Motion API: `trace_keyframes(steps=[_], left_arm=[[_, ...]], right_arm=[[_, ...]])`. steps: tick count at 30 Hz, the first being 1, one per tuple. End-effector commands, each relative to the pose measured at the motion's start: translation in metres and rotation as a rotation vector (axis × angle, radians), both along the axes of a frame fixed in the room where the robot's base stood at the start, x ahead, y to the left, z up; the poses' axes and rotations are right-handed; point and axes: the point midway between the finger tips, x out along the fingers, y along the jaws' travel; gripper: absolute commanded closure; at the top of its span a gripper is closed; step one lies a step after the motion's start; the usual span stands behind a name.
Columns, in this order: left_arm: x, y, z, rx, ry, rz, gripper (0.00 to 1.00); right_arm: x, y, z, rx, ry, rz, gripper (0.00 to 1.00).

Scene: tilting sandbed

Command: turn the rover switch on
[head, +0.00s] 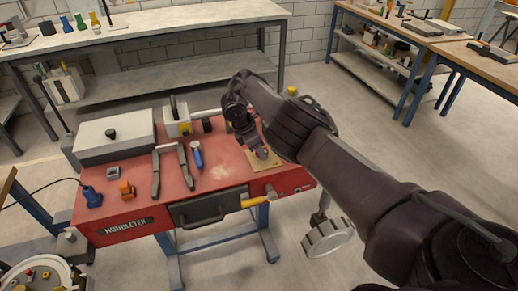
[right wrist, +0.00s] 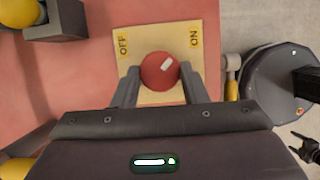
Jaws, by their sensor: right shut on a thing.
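The rover switch is a round red knob (right wrist: 156,74) on a pale yellow plate (right wrist: 165,35) in the right wrist view. The plate reads OFF at its left and ON at its right. The white mark on the knob lies right of its middle and slants towards the ON side. My right gripper (right wrist: 160,82) is shut on the knob, one finger at each side. In the head view, the right gripper (head: 262,152) is at the plate (head: 268,166) on the right of the red bench top, and its arm hides part of that area. My left gripper is not in view.
The red bench (head: 225,165) carries a grey box (head: 115,138), a blue-handled tool (head: 197,155), dark bars (head: 185,165) and an orange block (head: 127,189). A yellow handle (head: 254,202) and a round grey wheel (head: 327,238) are near its front right.

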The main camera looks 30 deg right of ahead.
Motion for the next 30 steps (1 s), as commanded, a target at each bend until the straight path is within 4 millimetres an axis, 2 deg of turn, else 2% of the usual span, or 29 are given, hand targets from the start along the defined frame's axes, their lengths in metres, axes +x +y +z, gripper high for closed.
trace_keyframes(steps=[3,4,9,17,20,30], left_arm=[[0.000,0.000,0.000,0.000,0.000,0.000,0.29],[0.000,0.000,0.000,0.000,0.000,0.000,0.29],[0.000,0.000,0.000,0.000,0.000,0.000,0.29],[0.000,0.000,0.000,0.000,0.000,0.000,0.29],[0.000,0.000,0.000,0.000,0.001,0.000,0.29],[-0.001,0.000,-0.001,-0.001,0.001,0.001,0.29]], right_arm=[[0.001,-0.001,0.001,-0.002,-0.003,-0.003,0.83],[0.001,-0.001,0.001,-0.002,-0.003,-0.003,0.59],[0.001,-0.001,0.001,-0.001,-0.003,-0.001,0.39],[0.001,0.000,0.001,-0.001,-0.002,0.000,0.39],[0.002,0.002,0.007,0.000,-0.003,0.000,0.39],[0.007,0.023,0.058,0.002,-0.004,-0.002,0.39]])
